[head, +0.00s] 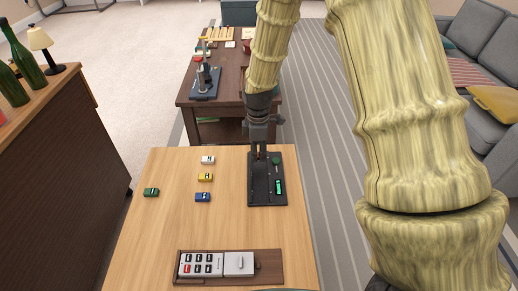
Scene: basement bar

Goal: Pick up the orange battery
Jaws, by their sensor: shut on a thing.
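My gripper (261,152) points down over the far end of a black tray-like device (267,201) on the wooden table. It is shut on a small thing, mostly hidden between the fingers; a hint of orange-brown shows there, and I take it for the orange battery. I cannot tell whether it touches the device. No other orange battery shows on the table. The device has a green round part (276,161) and a lit green display (279,187) on its right side.
Left of the device lie small white (208,160), yellow (205,177), blue (202,197) and green (151,192) blocks. A brown tray (268,274) with a pale panel of several buttons is at the near edge. A darker table (228,101) with tools stands behind.

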